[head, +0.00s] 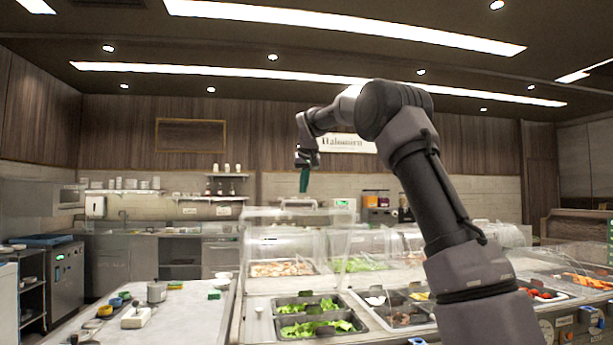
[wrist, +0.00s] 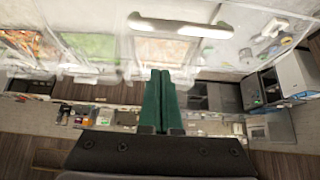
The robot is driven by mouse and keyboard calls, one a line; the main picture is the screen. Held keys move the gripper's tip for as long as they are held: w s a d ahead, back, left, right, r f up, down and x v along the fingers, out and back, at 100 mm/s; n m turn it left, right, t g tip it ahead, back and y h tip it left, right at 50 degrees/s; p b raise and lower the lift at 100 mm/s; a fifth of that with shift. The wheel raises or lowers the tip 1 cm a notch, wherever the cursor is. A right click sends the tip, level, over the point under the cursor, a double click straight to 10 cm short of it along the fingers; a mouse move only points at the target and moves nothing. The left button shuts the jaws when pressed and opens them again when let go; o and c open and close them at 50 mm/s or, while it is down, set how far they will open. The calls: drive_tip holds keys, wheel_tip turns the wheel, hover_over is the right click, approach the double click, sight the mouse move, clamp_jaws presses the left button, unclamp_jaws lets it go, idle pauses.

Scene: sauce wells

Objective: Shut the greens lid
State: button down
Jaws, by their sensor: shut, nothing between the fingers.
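My gripper (head: 304,188) hangs high above the far side of the counter in the head view, with its green fingers pointing down. In the wrist view its fingers (wrist: 160,75) are together and hold nothing. Leafy greens (head: 310,306) lie in uncovered front wells. A clear raised lid (head: 283,243) stands behind them, and more greens (head: 358,265) show through the clear panels to its right. In the wrist view a pale bar handle (wrist: 180,26) lies beyond the fingertips, apart from them. I cannot tell exactly which panel the handle belongs to.
More clear covers and wells run to the right, including a well of orange pieces (head: 585,282). A white worktop (head: 185,310) with small utensils is at left. My arm hides part of the right-hand wells. The air around my gripper looks free.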

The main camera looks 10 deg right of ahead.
sight(304, 213)
drive_tip(key=shift+x, duration=1.1)
drive_tip(key=s, duration=0.2)
drive_tip(key=shift+s+a+f, duration=0.1)
drive_tip(key=shift+s, duration=0.15)
drive_tip(key=shift+s+f, duration=0.35)
drive_tip(key=shift+s, duration=0.35)
